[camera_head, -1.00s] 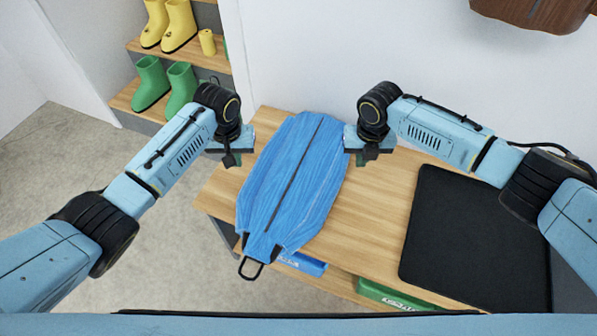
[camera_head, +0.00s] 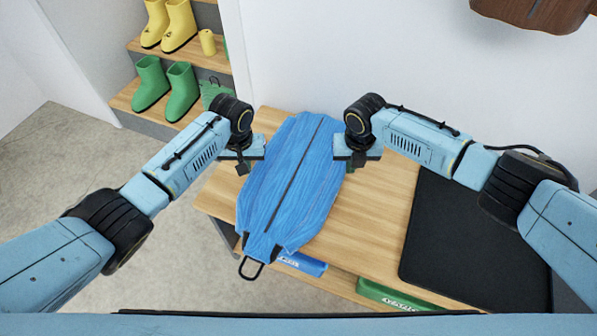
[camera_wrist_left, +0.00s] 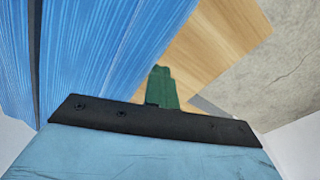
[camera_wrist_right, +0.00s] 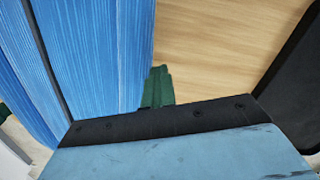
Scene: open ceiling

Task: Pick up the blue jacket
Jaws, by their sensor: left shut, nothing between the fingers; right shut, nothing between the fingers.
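The blue jacket (camera_head: 290,190) lies flat on the wooden table, with a dark line down its middle and a black loop at its near end. It fills the left part of the left wrist view (camera_wrist_left: 110,50) and of the right wrist view (camera_wrist_right: 105,50). My left gripper (camera_head: 243,168) is at the jacket's left edge, shut and empty. My right gripper (camera_head: 357,160) is at its right edge, shut and empty. Their green fingers show beside the jacket in the wrist views. I cannot tell whether they touch the cloth.
The wooden table (camera_head: 375,210) has bare room right of the jacket, then a black mat (camera_head: 470,240). A blue box (camera_head: 303,263) and a green box (camera_head: 390,296) sit below the near edge. Shelves at the back left hold green boots (camera_head: 180,90) and yellow boots (camera_head: 180,25).

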